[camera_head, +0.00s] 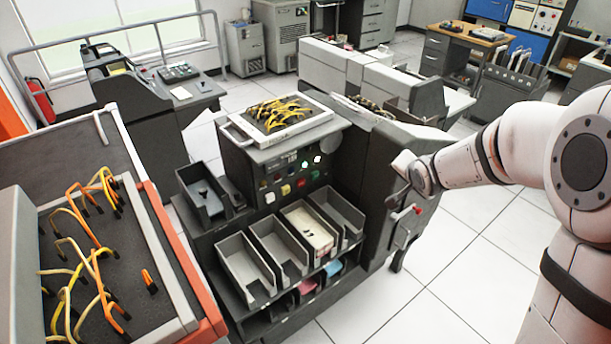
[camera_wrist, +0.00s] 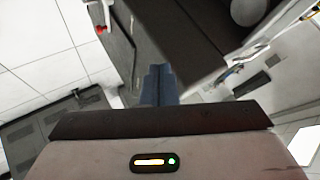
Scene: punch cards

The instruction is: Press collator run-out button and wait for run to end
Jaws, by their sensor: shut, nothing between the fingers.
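The collator is the dark machine (camera_head: 365,190) in the middle of the head view. Its front panel carries small buttons and lights, including a red one (camera_head: 301,183), a yellow one (camera_head: 285,190) and a bright whitish one (camera_head: 318,160). Their labels are too small to read, so I cannot tell which is run-out. My arm reaches in from the right, its wrist beside the collator's right end, away from the panel buttons. My gripper's fingertips are not clear in the head view. In the wrist view my gripper (camera_wrist: 158,72) is shut and empty, with dark machine surfaces beyond.
A red-handled lever (camera_head: 415,210) is on the collator's right end, below my wrist. Open card pockets (camera_head: 247,268) stick out in front. A wired plugboard (camera_head: 278,112) lies on top. A cart with cables (camera_head: 190,322) stands at left. Tiled floor (camera_head: 440,285) is clear at front right.

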